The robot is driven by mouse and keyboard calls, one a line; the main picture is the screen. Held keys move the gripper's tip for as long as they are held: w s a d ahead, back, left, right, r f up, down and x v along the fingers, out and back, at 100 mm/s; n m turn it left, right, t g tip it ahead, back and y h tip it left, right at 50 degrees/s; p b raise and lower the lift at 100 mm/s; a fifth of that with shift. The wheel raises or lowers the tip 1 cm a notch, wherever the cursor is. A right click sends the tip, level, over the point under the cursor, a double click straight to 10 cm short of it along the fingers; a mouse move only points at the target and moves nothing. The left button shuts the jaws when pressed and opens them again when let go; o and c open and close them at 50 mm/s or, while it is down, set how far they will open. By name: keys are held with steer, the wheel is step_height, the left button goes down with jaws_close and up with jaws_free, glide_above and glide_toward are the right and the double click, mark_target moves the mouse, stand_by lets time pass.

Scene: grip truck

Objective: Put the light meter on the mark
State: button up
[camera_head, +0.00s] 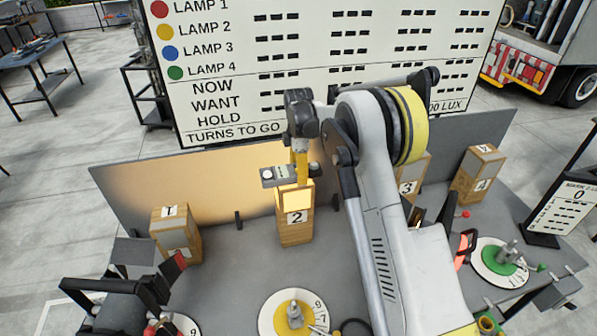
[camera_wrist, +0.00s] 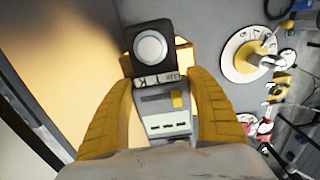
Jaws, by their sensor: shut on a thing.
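My gripper (camera_wrist: 163,95) is shut on the light meter (camera_wrist: 165,122), with a yellow finger on each side of its grey body. The meter has a white round dome on a dark head. In the head view the meter (camera_head: 282,175) is at or just above the top of the wooden block numbered 2 (camera_head: 296,228), whose top glows orange. I cannot tell whether it touches the block. My gripper (camera_head: 300,172) comes down from above there. No mark on the block top can be made out; the meter and gripper cover part of it.
Wooden blocks 1 (camera_head: 176,238), 3 (camera_head: 408,182) and 4 (camera_head: 478,174) stand along the grey table (camera_head: 240,275). A yellow dial (camera_head: 268,318) is in front, a green dial (camera_head: 490,268) at right. A sign (camera_head: 567,210) reads 0. A large lamp board (camera_head: 230,75) stands behind.

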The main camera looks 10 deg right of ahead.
steer(key=shift+f, duration=0.1)
steer(key=o, duration=1.4)
